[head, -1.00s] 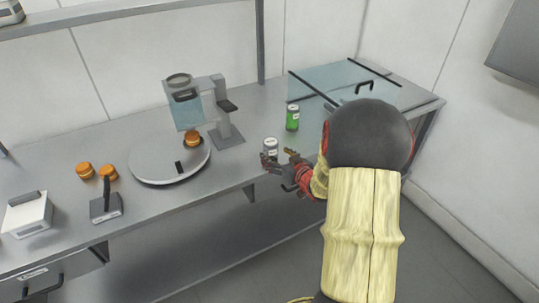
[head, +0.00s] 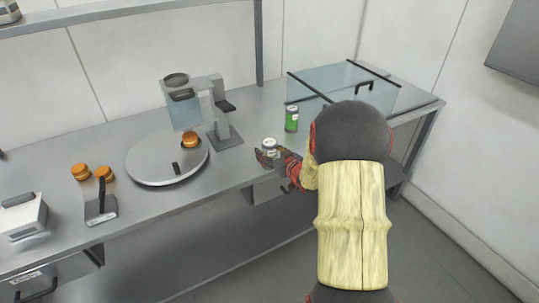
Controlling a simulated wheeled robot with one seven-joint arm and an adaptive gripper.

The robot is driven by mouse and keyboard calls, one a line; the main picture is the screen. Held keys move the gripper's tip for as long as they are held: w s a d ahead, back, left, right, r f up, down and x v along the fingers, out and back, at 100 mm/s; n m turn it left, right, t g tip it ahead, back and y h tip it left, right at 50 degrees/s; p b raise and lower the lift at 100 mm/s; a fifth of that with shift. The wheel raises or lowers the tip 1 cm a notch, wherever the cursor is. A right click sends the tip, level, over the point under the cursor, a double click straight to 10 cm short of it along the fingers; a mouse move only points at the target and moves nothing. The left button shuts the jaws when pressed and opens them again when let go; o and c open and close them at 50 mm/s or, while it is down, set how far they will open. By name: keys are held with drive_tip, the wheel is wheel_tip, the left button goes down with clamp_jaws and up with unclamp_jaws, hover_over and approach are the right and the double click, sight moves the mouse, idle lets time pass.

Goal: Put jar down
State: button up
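A small pale grey jar (head: 268,146) stands upright at the front of the steel counter, right of the round turntable. I also cannot tell whether the jar's base touches the counter. A green jar (head: 291,119) with a pale top stands upright farther back, apart from my gripper.
A round grey turntable (head: 150,174) carries an orange-brown round (head: 190,139) under a dispenser (head: 215,108). More rounds (head: 81,172) lie at left, near a dark-handled tool (head: 101,207) and a white box (head: 23,218). A glass-sided case (head: 330,92) stands behind the green jar.

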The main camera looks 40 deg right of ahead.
drive_tip(key=c, duration=1)
drive_tip(key=shift+c, duration=1)
drive_tip(key=shift+r, duration=0.15)
